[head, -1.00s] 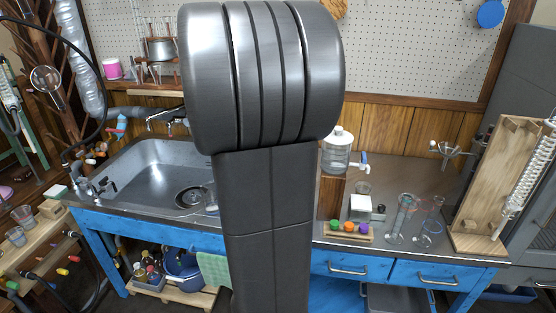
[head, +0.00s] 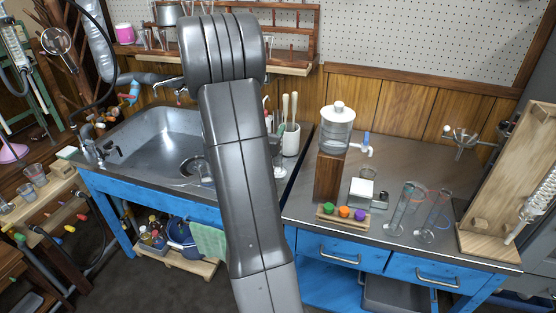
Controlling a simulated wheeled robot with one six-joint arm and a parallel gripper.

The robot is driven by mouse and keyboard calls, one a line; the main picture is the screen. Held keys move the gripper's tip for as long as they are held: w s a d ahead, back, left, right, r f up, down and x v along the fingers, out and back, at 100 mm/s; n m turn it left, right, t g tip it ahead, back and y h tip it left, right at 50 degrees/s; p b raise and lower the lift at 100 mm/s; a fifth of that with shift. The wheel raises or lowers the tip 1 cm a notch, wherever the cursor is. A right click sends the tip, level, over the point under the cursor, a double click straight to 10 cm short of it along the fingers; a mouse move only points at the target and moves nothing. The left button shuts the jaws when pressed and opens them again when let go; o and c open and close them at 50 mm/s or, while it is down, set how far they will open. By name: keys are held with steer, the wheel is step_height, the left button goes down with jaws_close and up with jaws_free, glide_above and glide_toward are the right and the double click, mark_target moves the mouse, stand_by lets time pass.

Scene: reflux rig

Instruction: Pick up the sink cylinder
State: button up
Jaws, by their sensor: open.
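A clear glass vessel (head: 205,173) shows at the right end of the sink (head: 160,140), close to the drain. It is partly hidden behind my arm, and I cannot tell its full shape or whether it is the sink cylinder. Two tall clear glass cylinders stand upright on the right counter: one with a bluish tint (head: 402,208) and one beside it to the right (head: 433,217). My arm rises through the middle of the head view and covers the sink's right end. My gripper is not in view.
A wooden block with a glass dispenser (head: 337,130), a rack of coloured stoppers (head: 343,214) and a small white-topped box (head: 361,191) stand on the counter. White utensils stand in a holder (head: 290,140) behind my arm. A wooden stand (head: 490,235) is at the right.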

mark_target(280, 117)
steer(key=shift+x, duration=0.9)
steer(key=shift+d+p+x, duration=0.2)
steer(key=shift+x, duration=1.15)
steer(key=shift+d+p+x, duration=0.2)
steer(key=shift+x, duration=1.15)
steer(key=shift+s+r, duration=0.15)
jaws_close()
